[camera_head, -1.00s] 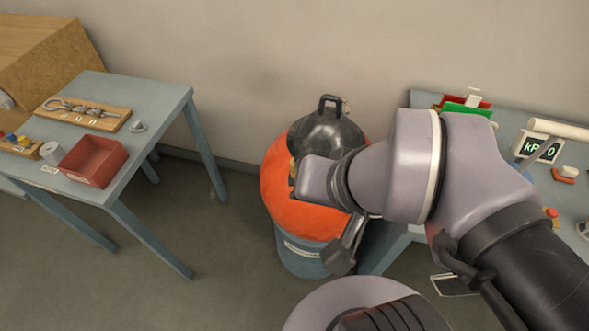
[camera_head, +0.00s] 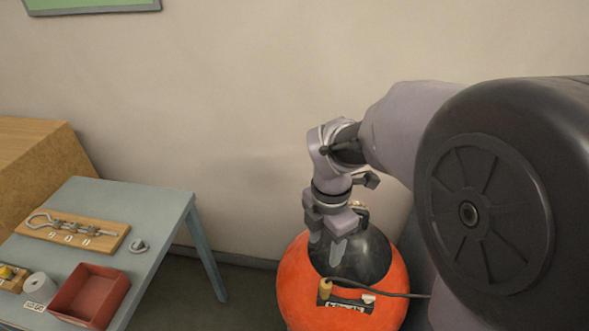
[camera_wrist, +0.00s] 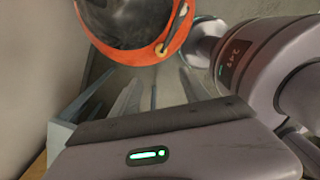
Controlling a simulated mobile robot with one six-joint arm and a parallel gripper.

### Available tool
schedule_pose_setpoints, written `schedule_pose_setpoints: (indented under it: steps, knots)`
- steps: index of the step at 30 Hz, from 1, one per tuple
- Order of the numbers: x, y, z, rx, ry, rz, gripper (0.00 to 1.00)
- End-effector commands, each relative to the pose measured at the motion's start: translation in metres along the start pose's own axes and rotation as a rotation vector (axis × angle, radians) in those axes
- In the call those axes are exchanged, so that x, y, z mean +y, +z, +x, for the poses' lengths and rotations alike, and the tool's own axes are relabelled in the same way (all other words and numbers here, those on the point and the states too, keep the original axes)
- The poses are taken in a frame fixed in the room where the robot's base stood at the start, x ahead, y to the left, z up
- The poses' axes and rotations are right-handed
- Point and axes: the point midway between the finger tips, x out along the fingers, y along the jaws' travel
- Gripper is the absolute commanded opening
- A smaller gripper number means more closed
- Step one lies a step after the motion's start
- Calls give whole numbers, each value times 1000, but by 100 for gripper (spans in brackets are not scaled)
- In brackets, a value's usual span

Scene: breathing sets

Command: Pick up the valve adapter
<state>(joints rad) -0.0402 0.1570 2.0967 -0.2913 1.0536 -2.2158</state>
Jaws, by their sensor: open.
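I cannot tell for certain which thing is the valve adapter. A small grey round fitting (camera_head: 139,246) lies on the left table, right of a wooden tool board (camera_head: 72,232). A brass-coloured fitting (camera_head: 325,288) shows on the front of an orange, round-topped container (camera_head: 300,290). My gripper (camera_head: 327,246) points down, open, over the black dome (camera_head: 366,254) on that container. I see nothing between its fingers. The dome's handle (camera_head: 360,215) is partly hidden beside my gripper. In the wrist view, the orange rim (camera_wrist: 150,52) and dark dome (camera_wrist: 125,20) are at the top.
The blue-grey table (camera_head: 160,210) at left carries a red open bin (camera_head: 88,292), a white roll (camera_head: 40,287) and the tool board. A dark hose runs right from the container's front. My arm hides the right side. Floor shows between the table and container.

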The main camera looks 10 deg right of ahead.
Motion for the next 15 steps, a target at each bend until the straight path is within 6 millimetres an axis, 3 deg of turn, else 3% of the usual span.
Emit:
schedule_pose_setpoints:
  steps: [9,15]
  knots:
    - [0,1,92,1,-9,-35,54]
    - [0,1,124,1,-7,-32,54]
